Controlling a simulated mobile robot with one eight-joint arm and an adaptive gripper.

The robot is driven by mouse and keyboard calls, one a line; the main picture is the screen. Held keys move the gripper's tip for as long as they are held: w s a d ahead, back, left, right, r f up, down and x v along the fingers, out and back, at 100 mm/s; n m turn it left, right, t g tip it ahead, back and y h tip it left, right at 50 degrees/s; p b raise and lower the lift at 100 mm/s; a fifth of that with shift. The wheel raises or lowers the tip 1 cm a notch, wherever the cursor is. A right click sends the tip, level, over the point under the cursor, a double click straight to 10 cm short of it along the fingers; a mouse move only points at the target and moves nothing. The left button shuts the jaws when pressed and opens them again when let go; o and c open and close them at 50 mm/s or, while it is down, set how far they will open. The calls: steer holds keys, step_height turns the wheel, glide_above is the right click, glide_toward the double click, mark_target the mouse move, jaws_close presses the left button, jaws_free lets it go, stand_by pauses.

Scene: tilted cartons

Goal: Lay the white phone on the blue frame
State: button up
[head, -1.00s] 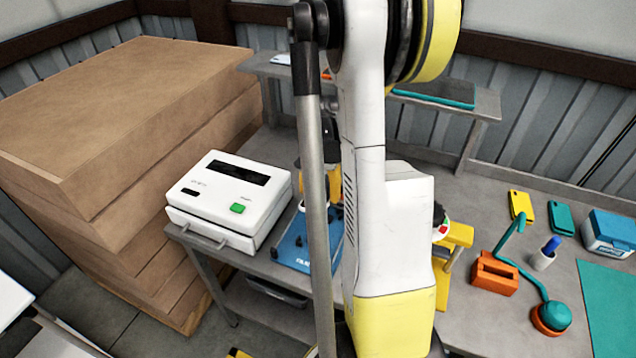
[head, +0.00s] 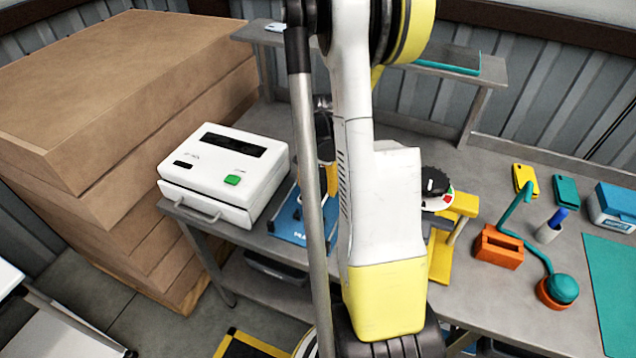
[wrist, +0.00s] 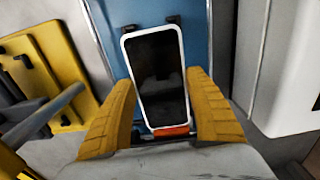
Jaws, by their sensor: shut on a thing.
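The white phone (wrist: 158,75), with a dark screen and white rim, is between the two yellow fingers of my gripper (wrist: 162,82) in the wrist view. My gripper is shut on it near its lower half. An orange piece (wrist: 171,131) shows at the phone's lower end. The blue frame (wrist: 203,32) lies behind the phone, with small dark pegs near its top edge. I cannot tell whether the phone touches it.
A white machine with a green button (head: 228,172) stands left of the frame. A yellow stand (head: 447,250) is to its right, also in the wrist view (wrist: 55,62).

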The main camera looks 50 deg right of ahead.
steer(key=shift+f+b, duration=1.7)
steer(key=shift+f, duration=0.75)
steer(key=shift+f, duration=0.2)
steer(key=o, duration=1.4)
steer(key=shift+c, duration=0.2)
steer(key=shift+r, duration=0.15)
step_height(320, 180, up, 12)
steer(key=shift+f, duration=0.1)
